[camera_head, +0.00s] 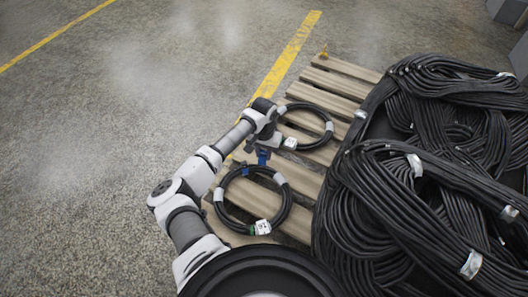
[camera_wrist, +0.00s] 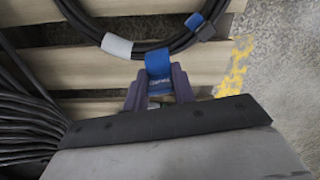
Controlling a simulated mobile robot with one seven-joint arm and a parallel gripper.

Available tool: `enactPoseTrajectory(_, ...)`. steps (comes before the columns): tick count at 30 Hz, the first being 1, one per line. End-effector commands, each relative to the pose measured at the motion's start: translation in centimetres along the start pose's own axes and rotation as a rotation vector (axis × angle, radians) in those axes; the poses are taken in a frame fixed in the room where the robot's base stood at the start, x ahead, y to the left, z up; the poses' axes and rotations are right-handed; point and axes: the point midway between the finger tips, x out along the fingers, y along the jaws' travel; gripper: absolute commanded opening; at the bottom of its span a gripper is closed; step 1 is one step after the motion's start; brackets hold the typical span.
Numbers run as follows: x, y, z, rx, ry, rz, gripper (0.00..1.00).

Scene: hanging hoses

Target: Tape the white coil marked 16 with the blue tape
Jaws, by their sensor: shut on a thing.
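My gripper (camera_wrist: 158,90) is shut on a blue tape piece (camera_wrist: 158,68), which stands up between the fingers. In the head view this tape (camera_head: 262,157) is just above the upper edge of the nearer coil (camera_head: 287,207). That coil is a black ring with white bands and a white label (camera_head: 263,227), whose number looks upside down, perhaps 16. A blue band (camera_head: 245,171) is on its upper left; it also shows in the wrist view (camera_wrist: 195,22), beside a white band (camera_wrist: 117,45). I cannot tell whether the held tape touches the coil.
Both small coils lie on a wooden pallet (camera_head: 322,95). The farther black coil (camera_head: 318,108) has white bands and a label, close to my wrist. Large black hose bundles (camera_head: 440,190) fill the right side. The floor at left is clear, with yellow lines (camera_head: 290,52).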

Motion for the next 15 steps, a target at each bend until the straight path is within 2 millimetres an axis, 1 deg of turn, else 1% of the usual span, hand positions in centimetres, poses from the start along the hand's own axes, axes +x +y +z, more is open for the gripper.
enactPoseTrajectory(1, 0.6, 0.1, 0.0, 0.001, -0.001, 0.001, 0.03)
enactPoseTrajectory(15, 3.2, 0.0, 0.0, 0.001, 0.000, 0.000, 0.03)
